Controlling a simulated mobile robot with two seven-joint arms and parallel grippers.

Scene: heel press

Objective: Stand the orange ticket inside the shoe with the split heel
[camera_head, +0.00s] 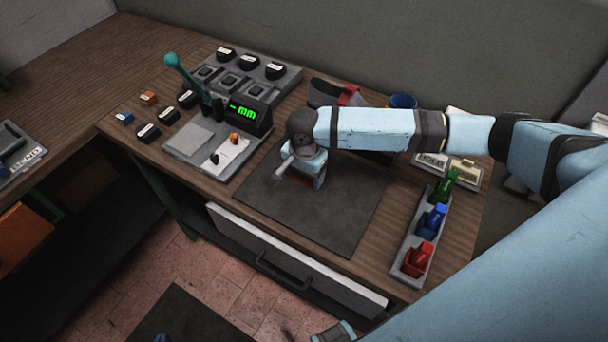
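My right arm reaches in from the right. My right gripper (304,178) points down, low over a dark mat (330,215) on the bench. Its fingers are partly hidden, so I cannot tell whether they are open or shut. A small orange-brown patch (301,181) shows at the fingers; I cannot tell whether it is the ticket. A dark shoe-like thing with a red part (347,96) is at the back, partly hidden by my forearm. No heel is clear enough to show a split.
A grey panel with a green lever (185,77) and a lit display (243,111) stands left of the mat. A blue cup (403,101) is at the back. A grey rack (404,266) holds red, blue and green pieces at the right. The mat's front part is clear.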

